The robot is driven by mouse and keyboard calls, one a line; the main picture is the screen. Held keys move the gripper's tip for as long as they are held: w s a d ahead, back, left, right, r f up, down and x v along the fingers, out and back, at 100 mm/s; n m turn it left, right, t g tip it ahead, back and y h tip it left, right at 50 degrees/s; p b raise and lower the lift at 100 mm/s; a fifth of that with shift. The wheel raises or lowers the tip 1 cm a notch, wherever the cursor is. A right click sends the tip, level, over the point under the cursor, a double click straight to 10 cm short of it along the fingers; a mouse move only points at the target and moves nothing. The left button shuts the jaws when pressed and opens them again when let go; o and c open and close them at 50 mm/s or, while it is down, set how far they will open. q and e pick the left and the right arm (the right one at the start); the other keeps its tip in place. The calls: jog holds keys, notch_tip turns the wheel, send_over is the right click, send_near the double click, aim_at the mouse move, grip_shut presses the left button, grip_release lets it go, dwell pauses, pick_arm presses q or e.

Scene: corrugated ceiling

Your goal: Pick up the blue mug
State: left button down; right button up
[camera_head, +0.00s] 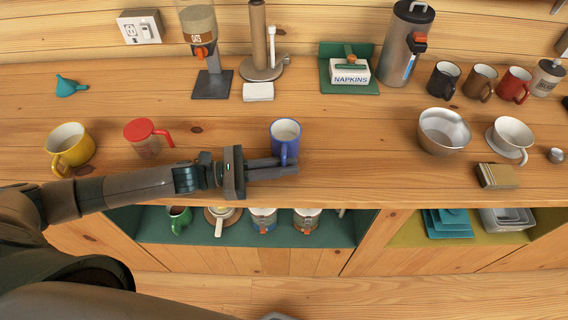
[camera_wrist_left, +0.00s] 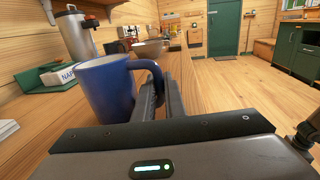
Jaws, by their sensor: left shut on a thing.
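The blue mug (camera_head: 286,133) stands upright on the wooden counter near its front edge, with a pale inside and its handle toward the front. My left gripper (camera_head: 284,168) reaches in from the left along the counter's front and is shut on the mug's handle. In the left wrist view the blue mug (camera_wrist_left: 104,88) stands left of the fingers, and its handle runs to the fingertips of the left gripper (camera_wrist_left: 160,92). The exact contact at the handle is partly hidden by the fingers.
A metal bowl (camera_head: 443,131) and a white cup (camera_head: 511,137) stand to the right. A napkin holder (camera_head: 349,72) is behind. The counter right beside the blue mug is clear.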

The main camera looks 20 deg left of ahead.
pick_arm(q)
jog(key=shift+r, duration=0.25)
jog(key=shift+r+b, duration=0.8)
jog(key=shift+r, duration=0.8)
jog(key=d+r+b, duration=0.2)
jog(key=d+r, duration=0.5)
jog(key=d, duration=0.4)
jog(key=shift+w+d, duration=0.3)
jog(key=shift+r, duration=0.1)
jog(key=shift+w+d, duration=0.1)
jog(key=shift+w, duration=0.05)
jog(key=n+t+y, duration=1)
jog(key=n+y, duration=0.3)
jog(key=y, duration=0.3)
send_over(282, 157)
jog(key=w+a, duration=0.5)
jog(key=a, duration=0.1)
jog(key=shift+w+a+f, duration=0.1)
jog(key=shift+w+f, duration=0.1)
jog(key=shift+f, duration=0.5)
